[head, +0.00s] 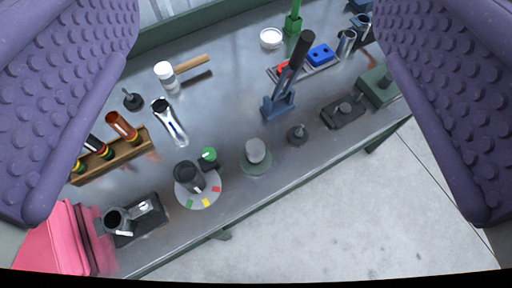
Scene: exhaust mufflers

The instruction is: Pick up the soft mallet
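The soft mallet (188,65) lies on the grey metal bench, in the upper left of the head view. It has a white cylindrical head at its left end and a light wooden handle pointing right and slightly up. My gripper (257,115) is open, with its two purple studded fingers wide apart at the left and right edges of the view. Nothing is between them close up. The mallet shows in the gap between the fingers, apart from both and farther off on the bench.
A small dark knob-like part (132,101) and a chrome tube (171,122) lie near the mallet. A wooden rack (112,160) of coloured tubes stands left. A tall black-handled blue tool (290,80) rises at centre right. Grey floor (350,220) is clear at lower right.

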